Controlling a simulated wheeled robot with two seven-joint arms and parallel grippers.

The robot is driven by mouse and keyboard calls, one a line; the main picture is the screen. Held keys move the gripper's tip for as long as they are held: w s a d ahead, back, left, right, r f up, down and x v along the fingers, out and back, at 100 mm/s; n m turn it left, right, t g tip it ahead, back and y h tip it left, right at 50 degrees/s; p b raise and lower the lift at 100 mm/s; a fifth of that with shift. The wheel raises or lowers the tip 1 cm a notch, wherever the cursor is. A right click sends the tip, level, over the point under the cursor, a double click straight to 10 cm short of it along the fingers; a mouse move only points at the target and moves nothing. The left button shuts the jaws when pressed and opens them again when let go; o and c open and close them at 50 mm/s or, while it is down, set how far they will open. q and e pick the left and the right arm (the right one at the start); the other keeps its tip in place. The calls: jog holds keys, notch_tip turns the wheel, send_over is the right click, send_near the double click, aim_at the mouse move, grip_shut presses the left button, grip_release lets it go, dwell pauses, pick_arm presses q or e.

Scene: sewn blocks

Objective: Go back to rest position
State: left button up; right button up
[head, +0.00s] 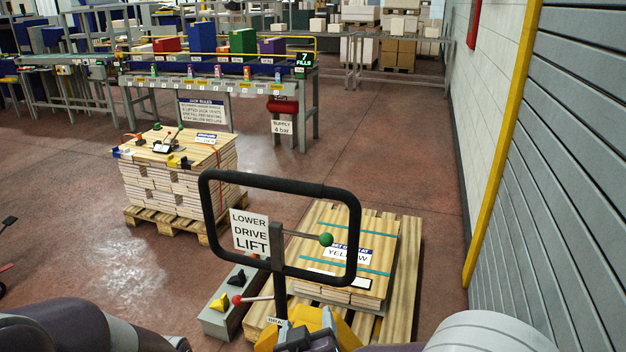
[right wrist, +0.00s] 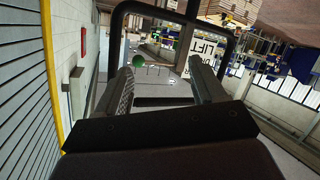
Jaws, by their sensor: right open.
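My right gripper (right wrist: 166,82) is open in the right wrist view, its two fingers apart with nothing between them. The black loop handle (head: 205,215) of the pallet jack shows beyond the fingers in that view (right wrist: 117,22); I cannot tell from it whether they touch. In the head view the right gripper is low at the centre, near the foot of the handle post (head: 279,285), partly cut off by the bottom edge. My left arm (head: 75,332) shows at the bottom left; its gripper is out of view.
The handle carries a LOWER DRIVE LIFT sign (head: 250,232) and a green-knobbed lever (head: 326,240). A red-knobbed lever (head: 237,300) is lower. Ahead is a pallet with boards (head: 385,235); a taller stack (head: 170,185) stands left. A grey slatted wall (head: 570,150) is close right.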

jog(key=s+d+f+m+g, duration=0.2)
jog(key=s+d+f+g, duration=0.2)
jog(key=d, duration=0.5)
jog(key=s+d+f+m+g, duration=0.2)
jog(key=s+d+f+g, duration=0.2)
jog(key=s+d+g, duration=0.5)
jog(key=shift+s+d+f, duration=0.2)
jog(key=shift+s+d, duration=0.1)
jog(key=shift+d, duration=0.25)
dwell(0.4)
